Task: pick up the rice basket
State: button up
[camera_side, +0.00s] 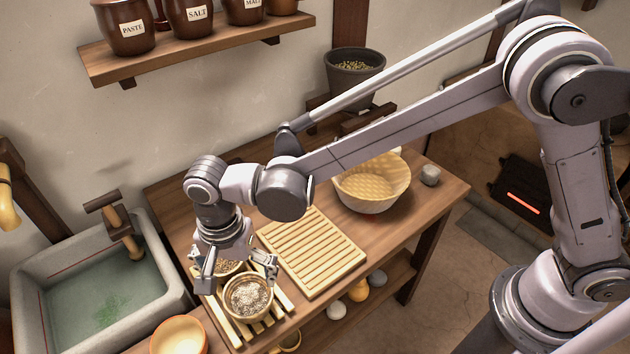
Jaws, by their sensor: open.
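A small round tan basket (248,297) filled with pale, rice-like grain stands upright on a slatted wooden rack (280,293) near the front of the table. A second small container (228,267) of browner grain sits just behind it, partly hidden by my gripper. My gripper (238,276) points down over these two containers, its fingers spread apart to the left and right. It is open and holds nothing. I cannot tell whether a finger touches either container.
A ribbed wooden board (312,252) lies right of the rack. A large pale bowl with a woven-looking inside (371,184) and a small grey cup (430,175) stand further back. A yellow-orange bowl (179,336) is at the front left, beside a stone sink (165,305) with water.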

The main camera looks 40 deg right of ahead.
aim_at(250, 300)
jog(key=shift+d+f, duration=0.15)
jog(key=shift+f, duration=2.2)
jog(key=shift+d+f, duration=0.15)
jog(key=shift+f, duration=2.15)
jog(key=c, duration=1.2)
